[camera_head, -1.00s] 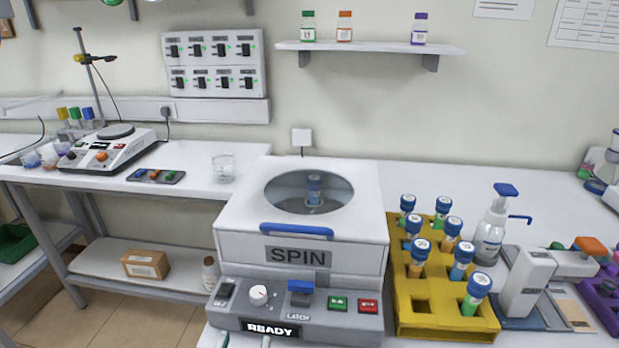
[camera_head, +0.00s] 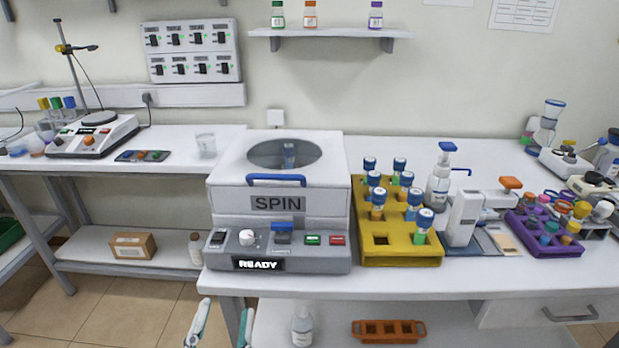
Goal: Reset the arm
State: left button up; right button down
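My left gripper (camera_head: 226,308) shows at the bottom edge, in front of the bench and below its front edge. Its two pale fingers with teal sides stand apart, with nothing visible between them. The rest of my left arm is out of the picture. My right gripper is not in view. The centrifuge (camera_head: 279,195), marked SPIN with a READY display, stands on the bench above my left gripper and apart from it. A single blue-capped tube (camera_head: 289,152) shows through its round window.
A yellow rack (camera_head: 400,260) with several blue-capped tubes stands right of the centrifuge. A pump bottle (camera_head: 440,180), a white instrument (camera_head: 463,218) and a purple rack (camera_head: 545,246) stand farther right. Below are a bottle (camera_head: 302,327) and an orange rack (camera_head: 388,331). Floor shows at lower left.

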pick_arm(q)
jog(key=w+d+f+m+g+h, duration=0.15)
jog(key=d+f+m+h, duration=0.35)
jog(key=m, duration=0.7)
jog(key=f+m+g+h, duration=0.25)
jog(key=f+m, duration=0.35)
jog(key=m, duration=0.5)
jog(key=s+a+f+m+g+y, duration=0.2)
jog(key=a+f+m, duration=0.1)
jog(key=f, duration=0.5)
jog(key=s+a+f+m+g+y, duration=0.1)
jog(key=a+f+m, duration=0.3)
jog(key=f, duration=0.4)
jog(key=s+a+f+m+g+y, duration=0.2)
jog(key=a+f, duration=0.3)
jog(key=f, duration=0.4)
jog(key=shift+s+a+m+g+y, duration=0.2)
jog(key=shift+s+m+g+y, duration=0.2)
jog(key=shift+m+g, duration=0.45)
jog(key=shift+r, duration=0.1)
